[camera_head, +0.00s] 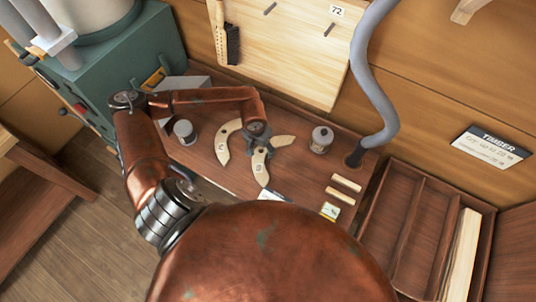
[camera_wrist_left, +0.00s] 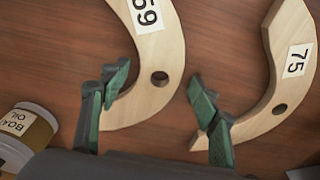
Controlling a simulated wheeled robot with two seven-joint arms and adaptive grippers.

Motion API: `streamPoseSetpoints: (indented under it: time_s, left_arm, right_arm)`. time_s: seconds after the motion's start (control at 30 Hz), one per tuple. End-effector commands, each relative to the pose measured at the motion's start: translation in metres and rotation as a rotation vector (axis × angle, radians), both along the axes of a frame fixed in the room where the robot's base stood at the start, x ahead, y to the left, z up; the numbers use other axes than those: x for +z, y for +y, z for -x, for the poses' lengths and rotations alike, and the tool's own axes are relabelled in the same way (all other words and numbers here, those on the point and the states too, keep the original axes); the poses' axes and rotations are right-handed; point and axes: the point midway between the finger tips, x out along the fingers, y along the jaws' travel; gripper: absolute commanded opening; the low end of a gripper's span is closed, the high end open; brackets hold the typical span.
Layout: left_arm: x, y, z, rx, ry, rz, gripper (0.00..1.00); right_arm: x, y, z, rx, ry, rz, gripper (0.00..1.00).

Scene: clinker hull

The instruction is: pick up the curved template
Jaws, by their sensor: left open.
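Pale wooden curved templates lie flat on the brown bench. In the head view one (camera_head: 223,143) is left of my left gripper (camera_head: 257,137), one (camera_head: 260,168) is just in front of it, and a piece (camera_head: 284,141) shows to its right. My right gripper is out of view.
A can labelled boat oil (camera_wrist_left: 25,130) stands close to the left finger. Small wooden strips (camera_head: 346,183) lie further right, before an open divided tray (camera_head: 414,225). A grey hose (camera_head: 372,75) rises behind.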

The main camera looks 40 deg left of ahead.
Motion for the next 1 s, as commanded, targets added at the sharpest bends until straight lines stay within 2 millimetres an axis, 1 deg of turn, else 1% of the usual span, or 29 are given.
streamPoseSetpoints:
  time_s: [0.17,0.87,0.9,1.0]
  left_arm:
    - [-0.0001,0.0001,0.0,0.001,0.0,0.0,0.56]
    - [0.0003,0.0,-0.0003,0.001,-0.001,0.0,0.08]
    - [0.0006,0.0,-0.0005,0.001,-0.002,0.0,0.06]
    - [0.0006,0.0,-0.0005,0.001,-0.002,0.0,0.06]
  right_arm:
    - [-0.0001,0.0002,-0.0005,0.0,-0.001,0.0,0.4]
    - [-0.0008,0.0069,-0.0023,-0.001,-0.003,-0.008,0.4]
    - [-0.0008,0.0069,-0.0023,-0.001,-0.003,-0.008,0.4]
    - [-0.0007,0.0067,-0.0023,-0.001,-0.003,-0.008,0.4]
